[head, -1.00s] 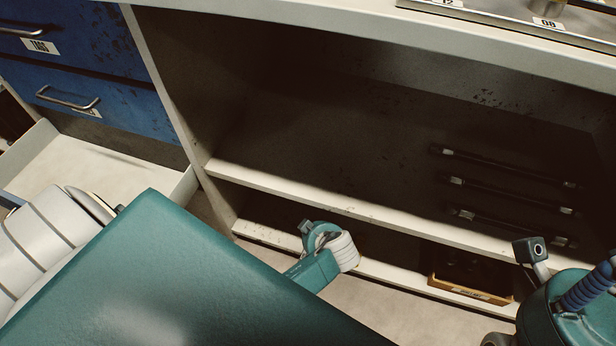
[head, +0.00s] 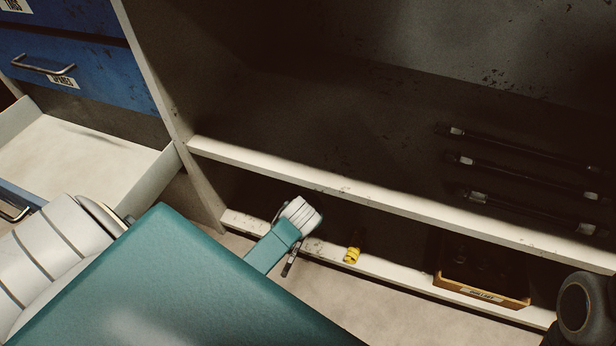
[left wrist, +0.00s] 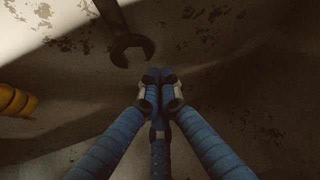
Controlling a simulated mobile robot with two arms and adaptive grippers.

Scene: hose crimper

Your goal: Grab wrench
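In the left wrist view a dark open-ended wrench head (left wrist: 132,50) lies on a worn pale surface, its handle running up out of the picture. My left gripper (left wrist: 158,76) has its blue fingers brought together at the tips, with nothing seen between them. The tips are just below and right of the wrench jaw. My right gripper's fingers are not seen.
A yellow object (head: 352,254) lies on the lower shelf, also at the left edge of the left wrist view (left wrist: 15,100). A labelled box (head: 482,291) stands to its right. The shelf board (head: 370,203) above holds several dark hoses (head: 525,178). Blue drawers (head: 75,80) are at left.

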